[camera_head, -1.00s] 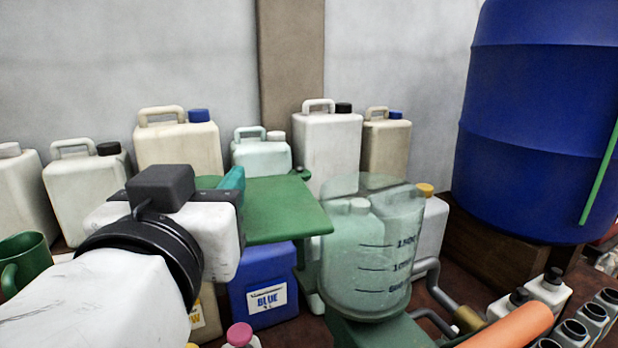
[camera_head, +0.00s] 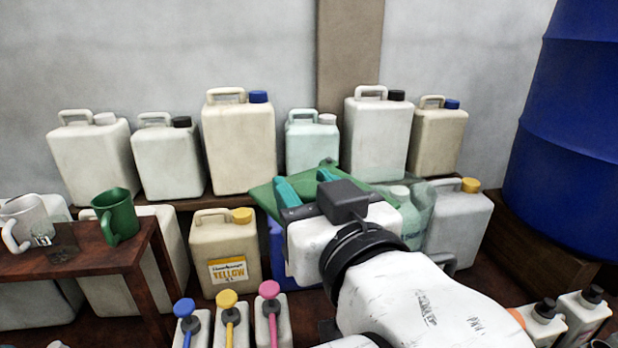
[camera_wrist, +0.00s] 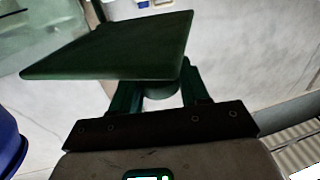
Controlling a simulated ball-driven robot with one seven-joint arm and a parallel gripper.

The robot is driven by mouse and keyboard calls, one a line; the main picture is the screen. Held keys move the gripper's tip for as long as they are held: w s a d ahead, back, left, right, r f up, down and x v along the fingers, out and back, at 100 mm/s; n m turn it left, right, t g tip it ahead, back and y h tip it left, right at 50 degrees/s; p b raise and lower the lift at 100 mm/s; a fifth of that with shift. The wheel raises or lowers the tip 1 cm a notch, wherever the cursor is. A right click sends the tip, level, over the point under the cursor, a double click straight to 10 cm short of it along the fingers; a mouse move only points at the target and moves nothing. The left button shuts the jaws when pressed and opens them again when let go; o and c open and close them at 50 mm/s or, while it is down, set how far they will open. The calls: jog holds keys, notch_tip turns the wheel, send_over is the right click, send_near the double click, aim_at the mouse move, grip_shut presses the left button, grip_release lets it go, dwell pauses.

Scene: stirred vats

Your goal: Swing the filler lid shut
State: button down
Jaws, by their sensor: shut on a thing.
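The filler lid is a flat green panel (camera_head: 262,196), mostly hidden behind my gripper in the head view. In the wrist view the lid (camera_wrist: 110,48) is a broad dark green plate just beyond my fingers. My gripper (camera_head: 306,182) is shut on the lid, with its teal fingers around a short rounded piece at the lid's near edge. The fingers also show in the wrist view (camera_wrist: 158,78). The clear vat (camera_head: 424,205) is largely hidden behind my wrist in the head view. How far the lid is tilted is hard to tell.
Several pale jerrycans (camera_head: 238,145) line the shelf behind. A wooden stand (camera_head: 85,250) with a green mug (camera_head: 118,215) is at the left. Pump bottles (camera_head: 230,318) stand in front. A large blue drum (camera_head: 575,100) fills the right.

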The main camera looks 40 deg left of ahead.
jog(key=shift+w+d+g, duration=0.2)
jog(key=shift+d+g, duration=0.1)
jog(key=shift+d, duration=0.05)
dwell(0.3)
jog(key=c, duration=0.6)
grip_release()
jog(key=shift+c, duration=0.2)
